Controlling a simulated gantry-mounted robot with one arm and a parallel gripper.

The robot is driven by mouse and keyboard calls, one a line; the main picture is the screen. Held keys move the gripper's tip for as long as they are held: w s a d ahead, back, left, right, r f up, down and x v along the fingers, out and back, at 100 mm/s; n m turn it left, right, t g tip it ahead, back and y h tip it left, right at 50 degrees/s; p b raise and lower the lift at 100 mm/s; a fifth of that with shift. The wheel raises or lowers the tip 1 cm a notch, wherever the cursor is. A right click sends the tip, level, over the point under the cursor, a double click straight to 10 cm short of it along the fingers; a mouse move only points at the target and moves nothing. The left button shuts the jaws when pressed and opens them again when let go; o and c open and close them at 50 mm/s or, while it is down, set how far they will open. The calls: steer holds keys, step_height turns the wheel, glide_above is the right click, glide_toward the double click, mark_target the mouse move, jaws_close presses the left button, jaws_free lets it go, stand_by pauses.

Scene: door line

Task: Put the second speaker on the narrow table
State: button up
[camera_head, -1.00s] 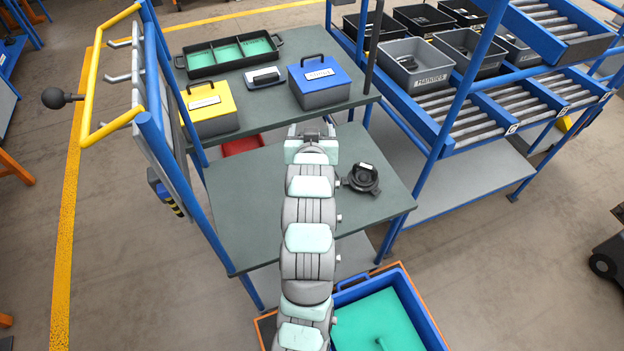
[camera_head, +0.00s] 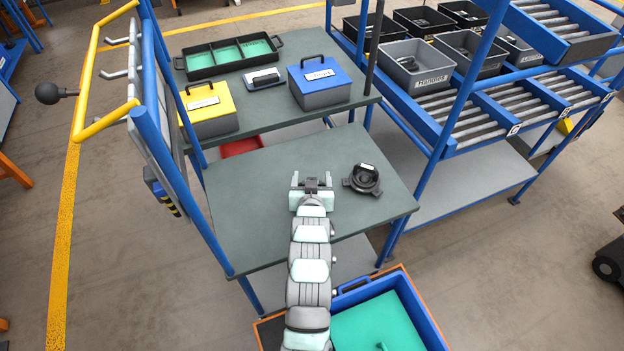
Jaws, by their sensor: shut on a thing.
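One black round speaker (camera_head: 362,180) with a white label lies on the grey-green narrow table (camera_head: 245,215), right of its middle. My gripper (camera_head: 312,183) is over the middle of this table, to the left of that speaker and apart from it. Its jaws are shut on a dark piece (camera_head: 312,185), which I take for the second speaker. Only a little of it shows between the fingers, and I cannot tell whether it touches the tabletop.
A higher shelf behind holds a yellow box (camera_head: 208,108), a blue-lidded box (camera_head: 319,82) and a black tray (camera_head: 228,57). Blue posts (camera_head: 430,165) flank the table. A blue bin (camera_head: 420,296) with a green insert stands in front. The table's left part is clear.

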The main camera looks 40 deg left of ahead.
steer(key=shift+f, duration=0.2)
steer(key=o, duration=1.6)
steer(key=shift+o, duration=0.2)
steer(key=shift+r, duration=0.2)
steer(key=p+v, duration=0.1)
steer(key=v, duration=1.1)
steer(key=shift+f, duration=0.1)
